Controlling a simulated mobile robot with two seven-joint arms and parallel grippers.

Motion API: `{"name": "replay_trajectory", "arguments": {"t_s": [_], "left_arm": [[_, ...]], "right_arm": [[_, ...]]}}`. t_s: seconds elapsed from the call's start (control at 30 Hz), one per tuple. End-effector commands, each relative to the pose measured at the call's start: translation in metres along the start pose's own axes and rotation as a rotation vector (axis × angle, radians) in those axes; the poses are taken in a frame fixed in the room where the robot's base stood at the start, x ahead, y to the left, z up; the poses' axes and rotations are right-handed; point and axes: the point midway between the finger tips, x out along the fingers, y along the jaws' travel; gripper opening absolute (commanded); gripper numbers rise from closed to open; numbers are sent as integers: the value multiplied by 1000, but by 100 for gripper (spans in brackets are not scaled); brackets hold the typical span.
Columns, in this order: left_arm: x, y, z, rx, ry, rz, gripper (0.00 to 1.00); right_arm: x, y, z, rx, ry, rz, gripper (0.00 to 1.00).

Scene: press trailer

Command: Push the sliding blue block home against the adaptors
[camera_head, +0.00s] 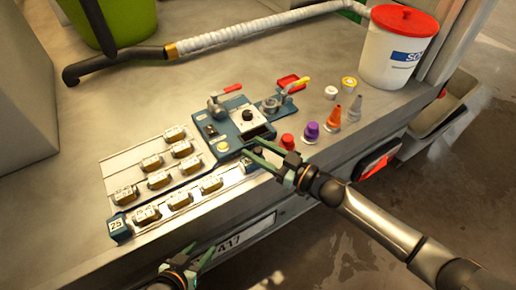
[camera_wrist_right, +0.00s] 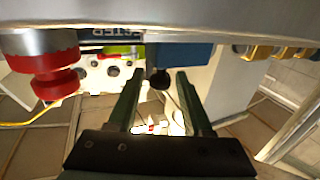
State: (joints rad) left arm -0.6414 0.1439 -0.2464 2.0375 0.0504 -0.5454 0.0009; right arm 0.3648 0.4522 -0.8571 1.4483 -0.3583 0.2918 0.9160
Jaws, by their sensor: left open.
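A row of brass-coloured adaptors (camera_head: 180,200) sits on the front rail of a metal rack. A blue block marked 25 (camera_head: 118,229) stands at the rail's left end. A second blue block (camera_head: 251,166) is near its right end, partly hidden by my right gripper, with bare rail between it and the nearest adaptor. My right gripper (camera_head: 255,149) is open beside this block. In the right wrist view, a blue block (camera_wrist_right: 190,53) with a dark knob (camera_wrist_right: 160,80) lies ahead of the spread fingers; contact cannot be told. My left gripper (camera_head: 202,250) is open and empty at the bottom, in front of the bench edge.
A white bucket (camera_head: 390,55) and a ribbed hose (camera_head: 260,30) are farther back.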

Motion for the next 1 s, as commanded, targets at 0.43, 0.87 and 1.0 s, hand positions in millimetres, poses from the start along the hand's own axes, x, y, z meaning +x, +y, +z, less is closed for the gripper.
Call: {"name": "replay_trajectory", "arguments": {"t_s": [0.43,0.87,1.0], "left_arm": [[0,0,0,0,-1,0,50],[0,0,0,0,-1,0,50],[0,0,1,0,-1,0,50]], "right_arm": [[0,0,0,0,0,0,0],[0,0,0,0,0,0,0],[0,0,0,0,0,0,0]]}}
